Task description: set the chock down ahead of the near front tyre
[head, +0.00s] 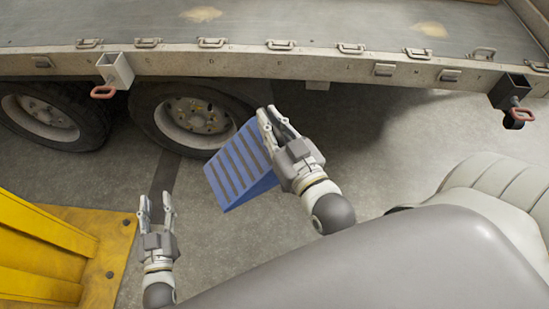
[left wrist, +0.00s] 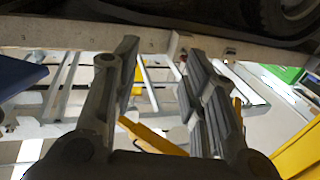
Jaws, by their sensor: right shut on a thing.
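The blue chock (head: 236,166), a wedge with dark ribs on its slope, is in the head view beside the right-hand tyre (head: 152,103) of the two in view. My right gripper (head: 271,114) is shut on the chock at its right side. The chock is tilted in the picture and overlaps the tyre's lower right edge; I cannot tell whether it touches tyre or floor. My left gripper (head: 157,200) is open and empty, left of the chock; its spread fingers also show in the left wrist view (left wrist: 158,62).
A second tyre (head: 85,112) stands to the left under the flat trailer bed (head: 310,30). Brackets with red handles (head: 103,91) hang from its edge. A yellow metal structure (head: 112,235) is at lower left, near my left gripper. Bare concrete floor (head: 385,150) lies to the right.

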